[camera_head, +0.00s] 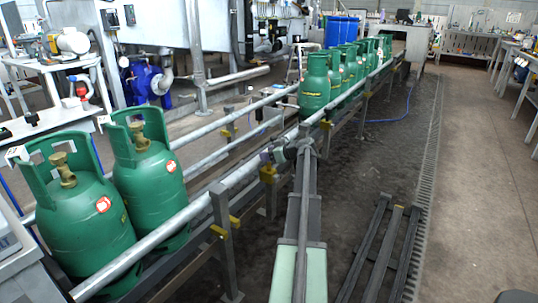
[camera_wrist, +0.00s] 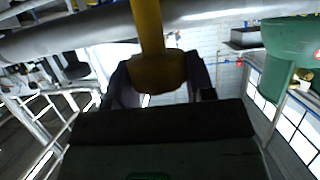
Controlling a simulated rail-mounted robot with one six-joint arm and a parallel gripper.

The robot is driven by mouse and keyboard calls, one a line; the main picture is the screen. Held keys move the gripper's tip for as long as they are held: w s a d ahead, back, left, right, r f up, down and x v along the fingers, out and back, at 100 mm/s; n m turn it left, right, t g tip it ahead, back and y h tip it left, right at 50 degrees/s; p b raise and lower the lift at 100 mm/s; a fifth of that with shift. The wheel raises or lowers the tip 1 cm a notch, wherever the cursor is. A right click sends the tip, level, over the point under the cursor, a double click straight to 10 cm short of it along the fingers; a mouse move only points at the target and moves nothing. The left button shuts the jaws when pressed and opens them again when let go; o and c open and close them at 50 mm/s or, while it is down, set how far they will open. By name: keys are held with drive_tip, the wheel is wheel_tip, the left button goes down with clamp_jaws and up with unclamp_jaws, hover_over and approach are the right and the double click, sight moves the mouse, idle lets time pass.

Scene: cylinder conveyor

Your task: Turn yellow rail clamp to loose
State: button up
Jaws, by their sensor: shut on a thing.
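In the wrist view, a yellow rail clamp (camera_wrist: 148,25) shows as a bar crossing the grey rail, with a darker yellow block (camera_wrist: 157,73) at its end. My gripper (camera_wrist: 158,82) has its dark fingers on either side of that block and is shut on it. In the head view, my gripper (camera_head: 270,156) is at the near guard rail, beside a yellow clamp (camera_head: 267,173) on a post. My arm partly hides this spot, and the clamp's exact angle cannot be told.
Two green gas cylinders (camera_head: 148,170) stand on the conveyor at left; several more (camera_head: 314,88) stand farther back. The guard rail (camera_head: 200,206) runs alongside. Another post (camera_head: 222,240) bears yellow clamps (camera_head: 219,231). Dark beams (camera_head: 385,255) lie right of my arm; the floor beyond is clear.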

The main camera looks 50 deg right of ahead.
drive_tip(key=shift+a+h, duration=0.1)
drive_tip(key=shift+h, duration=0.2)
drive_tip(key=m+h, duration=0.3)
drive_tip(key=m+g+h, duration=0.2)
drive_tip(key=m+h, duration=0.2)
drive_tip(key=shift+h, duration=0.4)
drive_tip(key=m+g+h, duration=0.3)
drive_tip(key=m, duration=0.1)
drive_tip(key=shift+m+g+h, duration=1.1)
drive_tip(key=shift+m+g, duration=0.8)
drive_tip(key=o, duration=0.9)
